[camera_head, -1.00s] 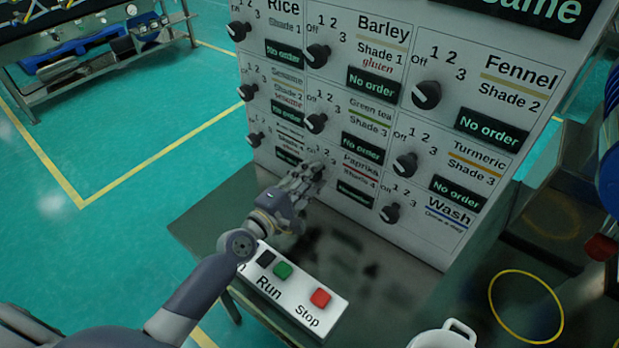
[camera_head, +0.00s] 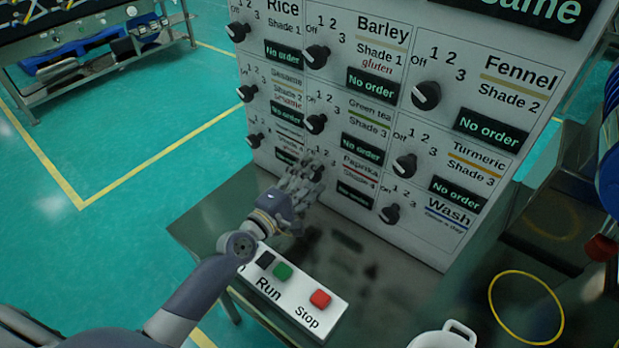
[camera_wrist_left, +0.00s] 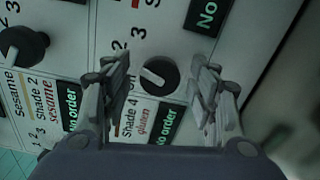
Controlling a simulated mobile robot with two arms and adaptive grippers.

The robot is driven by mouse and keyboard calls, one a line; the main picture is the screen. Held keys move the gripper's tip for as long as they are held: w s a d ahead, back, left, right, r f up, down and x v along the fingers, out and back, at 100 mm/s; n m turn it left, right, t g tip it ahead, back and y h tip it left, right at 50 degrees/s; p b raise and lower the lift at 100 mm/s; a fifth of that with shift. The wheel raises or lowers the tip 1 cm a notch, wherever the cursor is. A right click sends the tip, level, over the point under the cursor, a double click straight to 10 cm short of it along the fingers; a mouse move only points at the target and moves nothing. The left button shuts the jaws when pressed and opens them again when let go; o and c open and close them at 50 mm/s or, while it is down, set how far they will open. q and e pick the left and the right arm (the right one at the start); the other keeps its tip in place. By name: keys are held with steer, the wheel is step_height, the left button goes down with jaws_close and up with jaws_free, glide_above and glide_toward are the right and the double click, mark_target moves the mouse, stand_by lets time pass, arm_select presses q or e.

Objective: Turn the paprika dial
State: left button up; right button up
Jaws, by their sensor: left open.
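The paprika dial (camera_wrist_left: 160,75) is a black knob with a white mark on the light panel (camera_head: 400,235). In the left wrist view it lies between the two fingers of my open left gripper (camera_wrist_left: 162,82), with a gap on each side. In the head view my left gripper (camera_head: 308,170) is in front of the panel's lower middle and mostly hides this dial. The Paprika label (camera_head: 360,167) with its red stripe shows just right of the fingers. My right gripper is not in view.
The green tea dial (camera_head: 316,123) is just above, and the wash dial (camera_head: 390,213) is to the right. A Run/Stop button box (camera_head: 290,292) sits on the table below my left arm. A white mug (camera_head: 442,338) stands at the bottom edge.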

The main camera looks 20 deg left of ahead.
arm_select(q)
steer(key=v, duration=1.2)
stand_by(0.4)
